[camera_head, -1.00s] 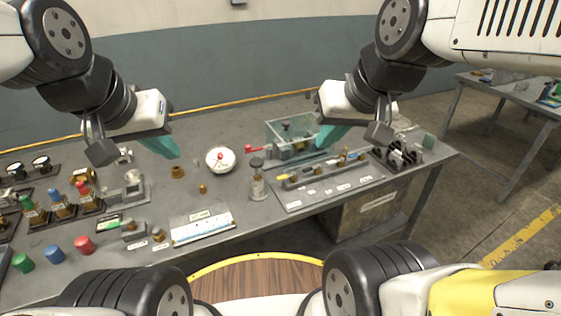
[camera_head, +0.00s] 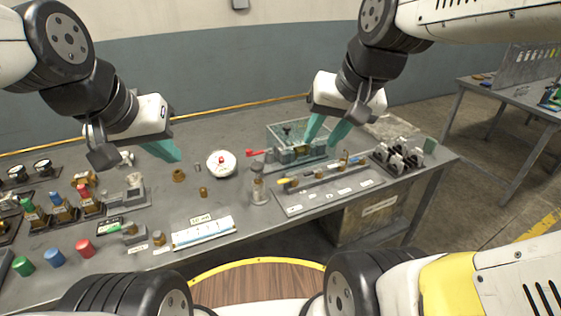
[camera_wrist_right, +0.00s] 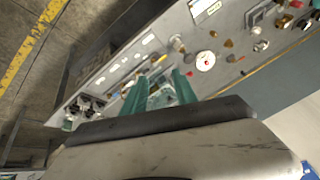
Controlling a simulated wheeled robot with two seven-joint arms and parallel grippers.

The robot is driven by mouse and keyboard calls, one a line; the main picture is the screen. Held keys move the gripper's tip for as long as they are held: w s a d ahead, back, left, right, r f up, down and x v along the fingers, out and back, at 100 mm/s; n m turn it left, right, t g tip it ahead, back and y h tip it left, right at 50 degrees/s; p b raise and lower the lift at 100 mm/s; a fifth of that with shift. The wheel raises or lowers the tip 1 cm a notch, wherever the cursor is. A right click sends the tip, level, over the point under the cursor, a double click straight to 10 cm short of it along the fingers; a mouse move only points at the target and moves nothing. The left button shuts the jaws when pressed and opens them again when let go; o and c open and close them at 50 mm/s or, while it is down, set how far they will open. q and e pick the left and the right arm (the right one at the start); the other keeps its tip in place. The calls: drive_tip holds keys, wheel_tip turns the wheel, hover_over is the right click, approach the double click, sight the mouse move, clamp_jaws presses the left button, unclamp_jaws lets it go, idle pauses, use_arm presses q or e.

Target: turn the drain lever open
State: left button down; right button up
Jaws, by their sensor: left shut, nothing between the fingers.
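A clear teal-rimmed tank (camera_head: 283,133) stands on the far side of the bench. A red-handled lever (camera_head: 256,152) sticks out to the left at its front; I take it for the drain lever. My right gripper (camera_head: 325,140) is open and empty, pointing down at the tank's right end, to the right of the red lever. My left gripper (camera_head: 171,153) is shut and empty above the bench, left of the white dial.
A round white dial (camera_head: 221,163) and a metal-capped cylinder (camera_head: 259,185) stand left of the tank. A pipe board with a yellow lever (camera_head: 288,181) lies in front of it. Black clamps (camera_head: 397,157) stand at right. Coloured knobs and valves crowd the left.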

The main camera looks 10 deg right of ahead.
drive_tip(key=w+f+m+g, duration=0.3)
drive_tip(key=w+f+m, duration=0.25)
drive_tip(key=w, duration=0.45)
drive_tip(key=m+g+y, duration=0.2)
drive_tip(key=m+g, duration=0.1)
drive_tip(key=m, duration=0.5)
approach(283, 180)
drive_tip(key=shift+w+d+r+n, duration=0.15)
drive_tip(key=shift+d+r+n, duration=0.1)
drive_tip(key=shift+r, duration=0.1)
drive_tip(key=shift+a+f+g, duration=0.2)
drive_tip(key=shift+f+g, duration=0.1)
drive_tip(key=shift+f, duration=0.3)
drive_tip(key=x, duration=0.7)
drive_tip(key=shift+w+r, duration=0.1)
drive_tip(key=shift+c, duration=0.2)
clamp_jaws()
